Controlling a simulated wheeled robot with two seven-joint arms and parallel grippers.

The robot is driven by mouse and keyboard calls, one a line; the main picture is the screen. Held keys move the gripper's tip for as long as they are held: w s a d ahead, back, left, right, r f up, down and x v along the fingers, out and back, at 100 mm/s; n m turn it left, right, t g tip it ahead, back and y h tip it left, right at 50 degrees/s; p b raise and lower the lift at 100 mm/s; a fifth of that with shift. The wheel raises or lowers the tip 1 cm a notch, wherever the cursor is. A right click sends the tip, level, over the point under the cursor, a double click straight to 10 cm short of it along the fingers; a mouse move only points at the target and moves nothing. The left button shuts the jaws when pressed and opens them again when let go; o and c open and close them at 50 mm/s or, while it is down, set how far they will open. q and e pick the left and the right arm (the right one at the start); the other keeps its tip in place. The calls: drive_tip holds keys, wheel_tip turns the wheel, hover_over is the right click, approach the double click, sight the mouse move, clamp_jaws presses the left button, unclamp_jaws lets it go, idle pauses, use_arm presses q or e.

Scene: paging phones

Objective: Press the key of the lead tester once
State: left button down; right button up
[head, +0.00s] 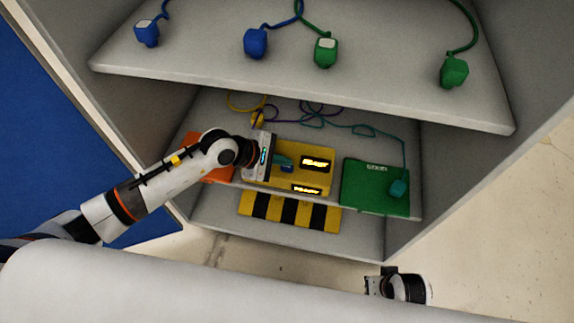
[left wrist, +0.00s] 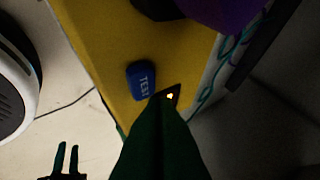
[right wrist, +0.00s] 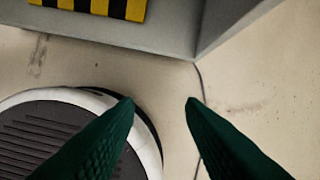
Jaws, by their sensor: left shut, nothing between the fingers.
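The lead tester (head: 318,180) is a yellow box on the middle shelf with two lit displays. Its blue key (head: 287,169) shows beside my left gripper's fingertips. In the left wrist view the key (left wrist: 141,81) is marked TEST and stands on the yellow face. My left gripper (head: 284,160) is shut and empty; in the left wrist view its dark green fingertips (left wrist: 166,99) overlap a small lit window just right of the key. I cannot tell whether they touch the tester. My right gripper (right wrist: 161,100) is open and empty, low outside the shelving.
A green box (head: 375,188) with a teal plug (head: 398,188) is right of the tester; an orange item (head: 217,172) is left. Blue and green plugs lie on the upper shelf (head: 200,55). Cables run behind the tester. A yellow-black striped panel (head: 290,212) is below.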

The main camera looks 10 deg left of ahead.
use_arm(q)
drive_tip(key=shift+f, duration=0.1)
use_arm(e)
drive_tip(key=shift+f, duration=0.1)
use_arm(q)
drive_tip(key=shift+f+b, duration=0.25)
drive_tip(key=shift+b, duration=0.1)
drive_tip(key=shift+f, duration=0.1)
use_arm(e)
drive_tip(key=shift+w+v, duration=0.15)
drive_tip(key=shift+v, duration=0.55)
drive_tip(key=shift+w+v, duration=0.2)
drive_tip(key=shift+v, duration=0.5)
drive_tip(key=shift+w, duration=0.15)
use_arm(q)
drive_tip(key=shift+f, duration=0.1)
use_arm(e)
drive_tip(key=shift+r, duration=0.4)
drive_tip(key=shift+w+r, duration=0.15)
drive_tip(key=shift+r, duration=0.1)
